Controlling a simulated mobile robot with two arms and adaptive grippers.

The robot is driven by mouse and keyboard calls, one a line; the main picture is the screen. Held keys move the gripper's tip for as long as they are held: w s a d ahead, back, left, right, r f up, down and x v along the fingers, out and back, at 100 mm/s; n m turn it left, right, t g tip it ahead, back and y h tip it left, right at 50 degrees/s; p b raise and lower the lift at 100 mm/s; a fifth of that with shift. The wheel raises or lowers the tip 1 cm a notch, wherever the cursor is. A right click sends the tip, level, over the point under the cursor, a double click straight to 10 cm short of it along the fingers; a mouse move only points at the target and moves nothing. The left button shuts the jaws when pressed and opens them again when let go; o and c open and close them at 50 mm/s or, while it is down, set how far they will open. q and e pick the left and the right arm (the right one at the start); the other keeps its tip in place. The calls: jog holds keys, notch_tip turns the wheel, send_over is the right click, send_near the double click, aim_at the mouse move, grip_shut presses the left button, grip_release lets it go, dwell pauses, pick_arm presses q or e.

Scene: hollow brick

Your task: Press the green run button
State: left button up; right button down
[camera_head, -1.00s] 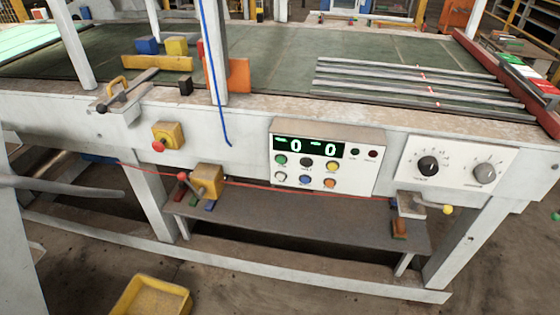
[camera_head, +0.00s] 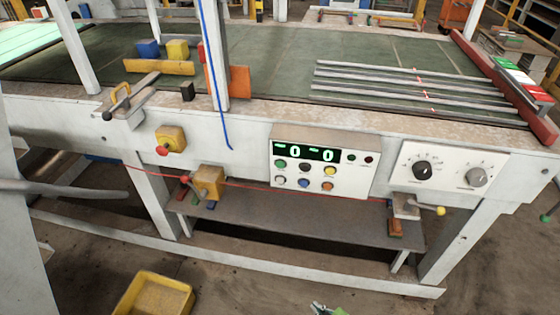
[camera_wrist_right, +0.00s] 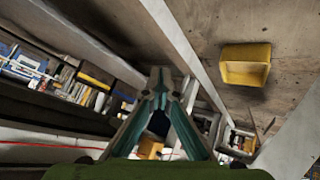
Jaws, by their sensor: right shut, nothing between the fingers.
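The green button (camera_head: 281,164) is at the left of the upper row of buttons on the white control panel (camera_head: 352,184), on the front of the machine frame. The panel's display (camera_head: 306,152) shows two green zeros. Only a small green tip of my right gripper (camera_head: 328,311) shows at the bottom edge of the head view, well below the panel and apart from it. In the right wrist view my right gripper (camera_wrist_right: 160,78) has its fingers together, with nothing held. The panel cannot be made out in that view. My left gripper is not in view.
A red knob on a yellow box (camera_head: 170,139) is left of the panel, and a dial panel (camera_head: 452,164) is to its right. A shelf (camera_head: 300,226) runs below the panel. A yellow bin (camera_head: 155,296) stands on the floor, and also shows in the right wrist view (camera_wrist_right: 246,66).

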aim_at(280, 165)
jog(key=w+a+r+n+t+y+p, duration=0.1)
jog(key=w+a+r, duration=0.3)
jog(key=r, duration=0.9)
jog(key=w+a+r+n+t+y+p, duration=0.2)
jog(key=w+a+r+n+t+y, duration=0.1)
jog(key=r, duration=1)
jog(key=w+a+r+n+t+y+p, duration=0.1)
jog(key=w+a+r, duration=0.4)
jog(key=r, duration=0.8)
jog(key=shift+w+a+n+t+y+p, duration=0.35)
jog(key=shift+w+n+t+y, duration=0.2)
jog(key=shift+w+n, duration=0.5)
jog(key=shift+w+d+b, duration=0.4)
jog(key=shift+w+b, duration=0.45)
jog(key=shift+w, duration=0.5)
jog(key=shift+w+d+b, duration=0.45)
jog(key=shift+w+b, duration=0.45)
jog(key=shift+w, duration=0.5)
jog(key=shift+w+d+b, duration=0.4)
jog(key=shift+w+b, duration=0.45)
jog(key=shift+w, duration=0.5)
jog(key=shift+w, duration=0.1)
jog(key=shift+w+d, duration=0.1)
jog(key=shift+w, duration=0.25)
